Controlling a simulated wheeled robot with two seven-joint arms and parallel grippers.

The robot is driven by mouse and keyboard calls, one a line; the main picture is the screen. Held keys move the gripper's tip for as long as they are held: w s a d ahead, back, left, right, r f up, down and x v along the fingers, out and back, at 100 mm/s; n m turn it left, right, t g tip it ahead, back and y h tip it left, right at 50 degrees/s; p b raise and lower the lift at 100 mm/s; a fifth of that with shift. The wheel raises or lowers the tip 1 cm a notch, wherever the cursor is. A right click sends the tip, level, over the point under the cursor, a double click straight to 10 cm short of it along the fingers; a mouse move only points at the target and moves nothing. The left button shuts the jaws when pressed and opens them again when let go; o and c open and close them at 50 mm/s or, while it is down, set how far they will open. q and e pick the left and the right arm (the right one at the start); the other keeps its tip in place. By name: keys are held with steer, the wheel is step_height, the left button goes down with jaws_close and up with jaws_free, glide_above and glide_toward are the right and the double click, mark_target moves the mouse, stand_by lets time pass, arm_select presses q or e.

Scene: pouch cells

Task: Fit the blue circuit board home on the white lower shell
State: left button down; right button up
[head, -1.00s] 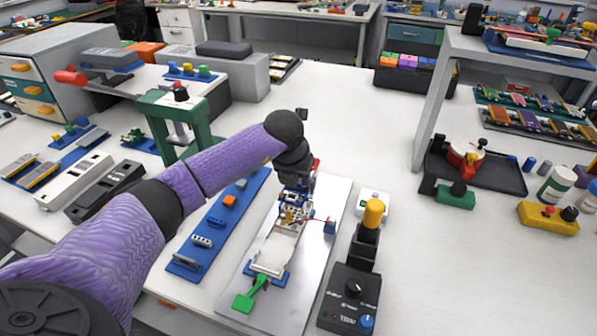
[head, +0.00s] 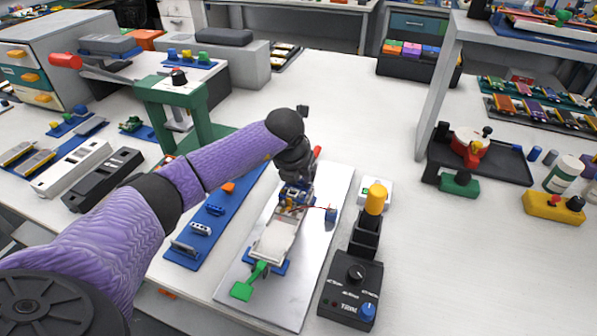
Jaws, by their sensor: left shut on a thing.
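The white lower shell (head: 273,241) lies in a blue holder with a green clamp handle (head: 247,281) on a grey metal plate (head: 318,245). My left gripper (head: 293,203) is over the far end of the shell, shut on the blue circuit board (head: 297,192). The board is small and largely hidden by the gripper and wrist; I cannot tell whether it touches the shell. A thin red wire runs right from there to a small blue block (head: 330,215). My right gripper is not in view.
A black control box (head: 352,290) with a blue knob and a yellow-topped tool (head: 375,198) stand right of the plate. A blue strip with small parts (head: 203,229) lies left. A green press (head: 178,110) stands behind my left arm.

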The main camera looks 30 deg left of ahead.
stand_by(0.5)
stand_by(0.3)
arm_select(q)
steer(key=shift+f, duration=0.15)
steer(key=shift+f, duration=0.35)
steer(key=shift+f+b, duration=0.2)
steer(key=shift+b, duration=0.1)
